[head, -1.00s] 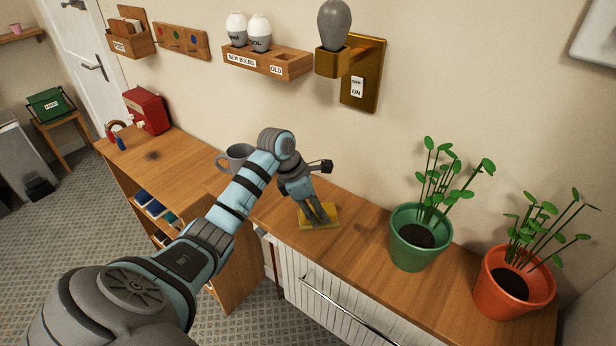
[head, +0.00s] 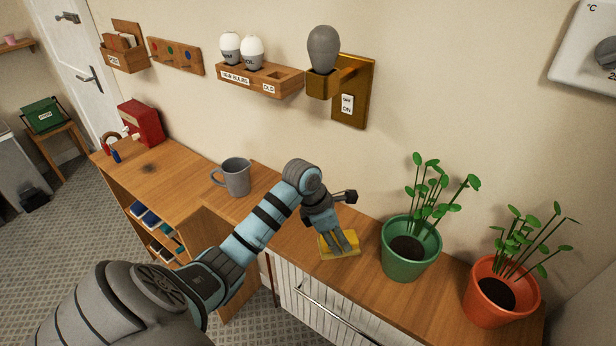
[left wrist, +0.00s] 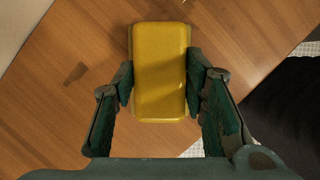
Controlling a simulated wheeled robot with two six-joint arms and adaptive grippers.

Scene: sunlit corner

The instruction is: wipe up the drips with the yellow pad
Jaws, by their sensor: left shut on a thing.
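The yellow pad (head: 340,252) is at the counter's surface, left of the green pot; I cannot tell if it touches the wood. My left gripper (head: 346,242) points down and is shut on the pad. In the left wrist view the pad (left wrist: 160,72) sits between the two fingers (left wrist: 160,88), which press its sides. A small dark mark (left wrist: 75,73) lies on the wood left of the pad; I cannot tell if it is a drip or a shadow. A dark smudge (head: 148,168) lies on the far left of the counter. My right gripper is out of view.
A grey mug (head: 236,178) stands on the wooden counter (head: 190,190), left of my gripper. The green pot (head: 408,262) and an orange pot (head: 498,300), both with plants, stand to the right. A bulb rack (head: 262,80) and a switch plate (head: 362,92) are on the wall.

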